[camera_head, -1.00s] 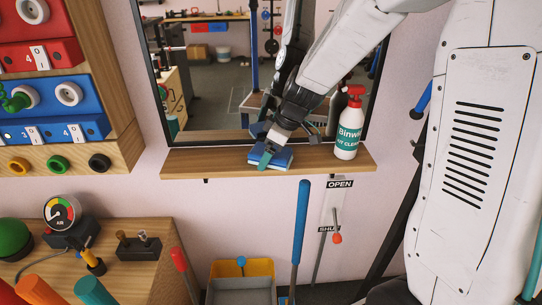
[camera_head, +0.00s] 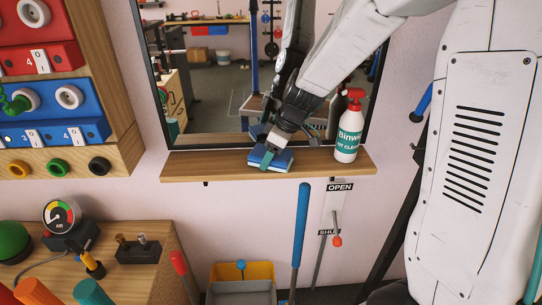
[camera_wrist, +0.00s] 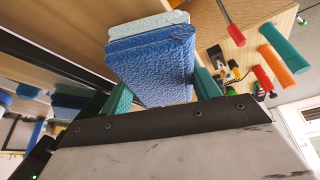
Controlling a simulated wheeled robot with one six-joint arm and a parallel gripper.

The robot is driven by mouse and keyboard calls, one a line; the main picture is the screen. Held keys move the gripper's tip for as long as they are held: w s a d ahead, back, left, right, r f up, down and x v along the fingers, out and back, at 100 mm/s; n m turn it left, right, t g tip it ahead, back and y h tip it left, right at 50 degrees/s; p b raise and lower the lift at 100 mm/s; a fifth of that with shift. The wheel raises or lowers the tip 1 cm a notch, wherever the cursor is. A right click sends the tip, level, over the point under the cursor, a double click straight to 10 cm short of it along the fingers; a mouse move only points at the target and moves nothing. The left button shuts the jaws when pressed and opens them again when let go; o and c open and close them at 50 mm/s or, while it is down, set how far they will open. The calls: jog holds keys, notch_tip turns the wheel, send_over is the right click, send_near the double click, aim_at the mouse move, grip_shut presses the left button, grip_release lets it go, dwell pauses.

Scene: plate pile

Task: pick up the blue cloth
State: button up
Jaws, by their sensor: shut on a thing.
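The blue cloth (camera_head: 276,162) is a folded blue pad with a paler layer below it, at the wooden shelf (camera_head: 215,166) under the mirror. My gripper (camera_head: 267,158) is at the cloth from above, with its teal fingers closed on it. In the wrist view the cloth (camera_wrist: 155,62) fills the space between the two teal fingers (camera_wrist: 160,95), one on each side. Whether the cloth still touches the shelf is hard to tell.
A white spray bottle (camera_head: 348,133) with a red head stands on the shelf just right of my gripper. The mirror (camera_head: 215,90) is close behind. A blue-handled lever (camera_head: 301,222) rises below the shelf.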

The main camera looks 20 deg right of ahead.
jog(key=shift+r, duration=0.5)
jog(key=r, duration=0.1)
jog(key=s+r, duration=0.1)
jog(key=shift+r, duration=0.3)
jog(key=s+r, duration=0.1)
jog(key=s, duration=1.4)
jog(key=shift+d+r, duration=0.15)
